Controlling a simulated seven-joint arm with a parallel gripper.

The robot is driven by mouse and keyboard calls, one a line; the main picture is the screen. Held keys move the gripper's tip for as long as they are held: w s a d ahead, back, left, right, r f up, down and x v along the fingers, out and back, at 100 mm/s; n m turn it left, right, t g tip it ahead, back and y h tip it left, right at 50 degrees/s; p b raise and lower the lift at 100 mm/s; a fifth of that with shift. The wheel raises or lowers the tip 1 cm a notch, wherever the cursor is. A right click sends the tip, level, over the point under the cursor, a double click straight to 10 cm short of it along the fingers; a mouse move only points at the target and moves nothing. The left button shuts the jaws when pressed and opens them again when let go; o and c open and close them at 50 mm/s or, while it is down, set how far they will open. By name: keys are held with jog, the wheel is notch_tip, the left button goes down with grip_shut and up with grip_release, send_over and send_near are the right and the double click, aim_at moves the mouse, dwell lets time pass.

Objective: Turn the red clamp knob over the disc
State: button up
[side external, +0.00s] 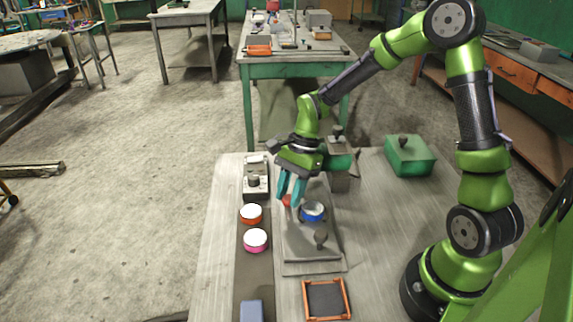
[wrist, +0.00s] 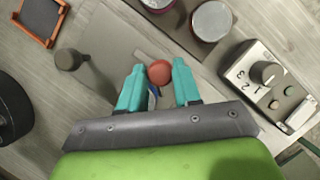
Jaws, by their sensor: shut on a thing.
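The red clamp knob (side external: 287,201) is low between the teal fingers of my gripper (side external: 292,196) in the side view. In the wrist view the round red knob (wrist: 159,72) sits between the tips of my gripper (wrist: 158,78), which is shut on it. A blue-rimmed disc (side external: 312,212) with a pale top lies on the grey board, just right of the fingers in the side view. In the wrist view only a sliver of blue (wrist: 153,92) shows beneath the knob. The clamp's body under the knob is mostly hidden.
A numbered dial box (wrist: 268,85), an orange-framed tray (side external: 326,299), a blue block (side external: 250,311) and a green box (side external: 410,156) are nearby.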

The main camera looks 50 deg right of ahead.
jog(key=n, duration=0.2)
jog(key=n+g, duration=0.1)
jog(key=n, duration=0.1)
jog(key=shift+w+g+h, duration=0.15)
jog(key=shift+g+h, duration=0.15)
jog(key=n+g+h, duration=0.1)
jog(key=n, duration=0.4)
jog(key=shift+w, duration=0.1)
jog(key=n+g+h, duration=0.1)
jog(key=n, duration=0.3)
jog(key=shift+a, duration=0.2)
jog(key=shift+n+g+h, duration=0.3)
jog(key=shift+n+h, duration=0.7)
jog(key=shift+n, duration=1.2)
jog(key=shift+w+a, duration=0.1)
jog(key=o, duration=1.1)
jog(key=shift+c, duration=0.2)
jog(key=shift+r, duration=0.1)
jog(key=v, duration=1.6)
jog(key=shift+w+r, duration=0.2)
jog(key=shift+r, duration=0.15)
